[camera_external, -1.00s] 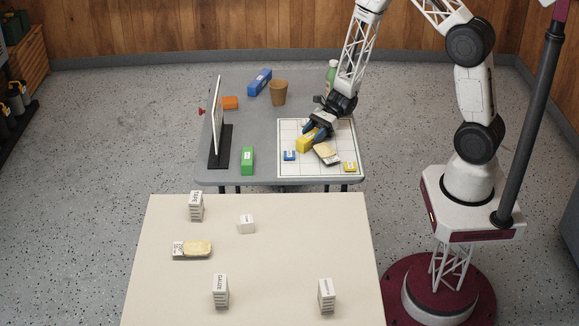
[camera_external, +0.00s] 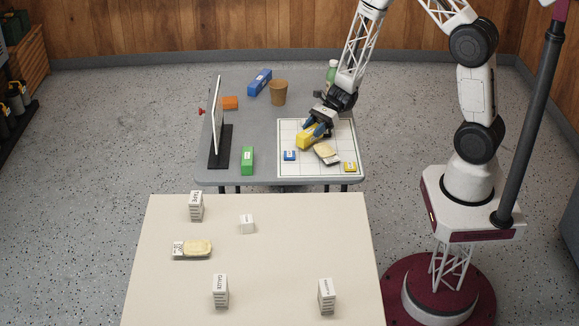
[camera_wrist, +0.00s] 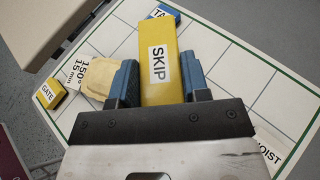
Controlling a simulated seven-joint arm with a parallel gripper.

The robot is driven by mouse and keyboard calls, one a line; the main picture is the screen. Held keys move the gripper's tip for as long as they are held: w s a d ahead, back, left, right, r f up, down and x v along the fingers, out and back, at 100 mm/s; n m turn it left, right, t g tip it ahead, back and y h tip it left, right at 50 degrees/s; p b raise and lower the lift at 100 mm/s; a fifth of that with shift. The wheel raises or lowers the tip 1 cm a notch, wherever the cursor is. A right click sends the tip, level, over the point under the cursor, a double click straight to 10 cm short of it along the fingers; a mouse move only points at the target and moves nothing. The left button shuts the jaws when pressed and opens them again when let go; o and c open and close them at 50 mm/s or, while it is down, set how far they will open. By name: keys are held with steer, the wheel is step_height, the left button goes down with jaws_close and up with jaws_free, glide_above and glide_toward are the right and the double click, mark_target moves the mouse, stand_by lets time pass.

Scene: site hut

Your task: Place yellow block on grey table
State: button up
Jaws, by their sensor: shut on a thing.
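The yellow block (camera_external: 306,141), labelled SKIP, is between the blue fingers of my gripper (camera_external: 314,130), over the white gridded board (camera_external: 291,169). In the wrist view the yellow block (camera_wrist: 167,60) points away from the palm, with a finger of my gripper (camera_wrist: 160,85) on each side. The gripper is shut on it. Whether the block touches the board or hangs just above it I cannot tell. The board lies on the right part of the grey table (camera_external: 274,177); bare grey table surface (camera_external: 245,125) shows to its left.
A small blue block (camera_external: 289,156), a packet (camera_external: 325,151) and a small yellow GATE block (camera_external: 350,167) are on the board. A green block (camera_external: 247,160), an upright white panel (camera_external: 217,115), a brown cup (camera_external: 278,92), an orange block (camera_external: 230,103) and a long blue block (camera_external: 260,82) stand around.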

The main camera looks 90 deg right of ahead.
steer(key=shift+s+a+r, duration=0.1)
steer(key=shift+s+r, duration=0.25)
steer(key=shift+r, duration=0.4)
steer(key=s+a, duration=0.1)
steer(key=s, duration=0.3)
steer(key=s+a+r, duration=0.1)
steer(key=s+a, duration=0.1)
steer(key=s, duration=0.3)
steer(key=s+a, duration=0.2)
steer(key=s, duration=0.3)
steer(key=shift+s+a+r, duration=0.15)
steer(key=shift+r, duration=0.05)
